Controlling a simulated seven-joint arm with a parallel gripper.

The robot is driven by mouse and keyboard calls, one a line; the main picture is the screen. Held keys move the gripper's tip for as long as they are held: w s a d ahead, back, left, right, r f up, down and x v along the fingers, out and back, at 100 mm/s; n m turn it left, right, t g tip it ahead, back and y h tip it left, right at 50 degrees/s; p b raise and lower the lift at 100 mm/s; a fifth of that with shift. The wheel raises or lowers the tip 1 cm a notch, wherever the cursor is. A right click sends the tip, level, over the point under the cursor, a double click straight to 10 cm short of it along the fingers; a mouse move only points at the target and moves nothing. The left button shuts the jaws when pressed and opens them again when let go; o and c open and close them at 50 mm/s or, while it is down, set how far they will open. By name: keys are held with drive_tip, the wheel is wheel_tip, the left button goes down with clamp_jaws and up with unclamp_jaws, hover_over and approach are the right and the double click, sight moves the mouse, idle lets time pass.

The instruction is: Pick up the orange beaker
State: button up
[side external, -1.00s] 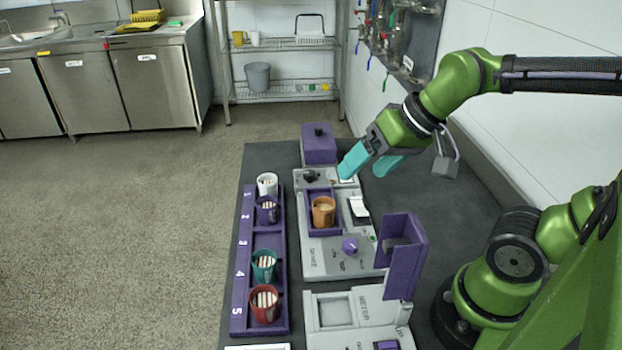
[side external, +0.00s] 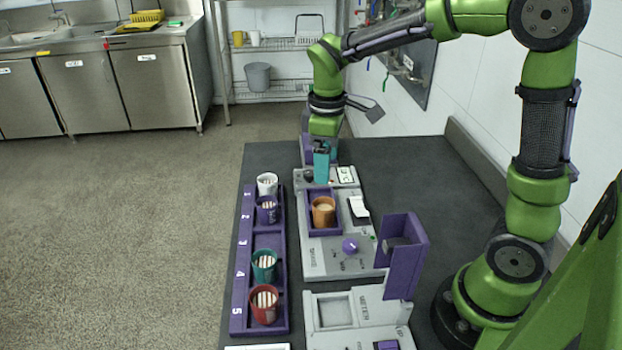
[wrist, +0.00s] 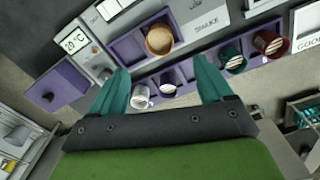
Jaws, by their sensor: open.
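The orange beaker (side external: 323,211) stands upright in a purple square holder (side external: 310,229) on the grey machine, with tan contents inside. It also shows in the wrist view (wrist: 159,39), beyond my fingertips near the top. My gripper (side external: 321,160) points down over the far end of the machine, behind the beaker and apart from it. In the wrist view its two teal fingers (wrist: 163,78) are spread wide with nothing held between them.
A purple numbered rack (side external: 238,262) on the left holds a white beaker (side external: 267,184), a purple one (side external: 267,212), a teal one (side external: 264,265) and a red one (side external: 265,303). An upright purple part (side external: 402,255) stands right of the machine. The right of the bench is clear.

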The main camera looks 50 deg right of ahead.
hover_over(323, 205)
drive_tip(key=s+a, duration=0.2)
wheel_tip(323, 205, down, 7)
drive_tip(key=shift+w+d+f, duration=0.1)
drive_tip(key=shift+w+f, duration=0.1)
drive_tip(key=shift+f, duration=1.3)
drive_tip(key=shift+w+d+f, duration=0.1)
drive_tip(key=shift+w+f, duration=0.1)
drive_tip(key=shift+f, duration=1.25)
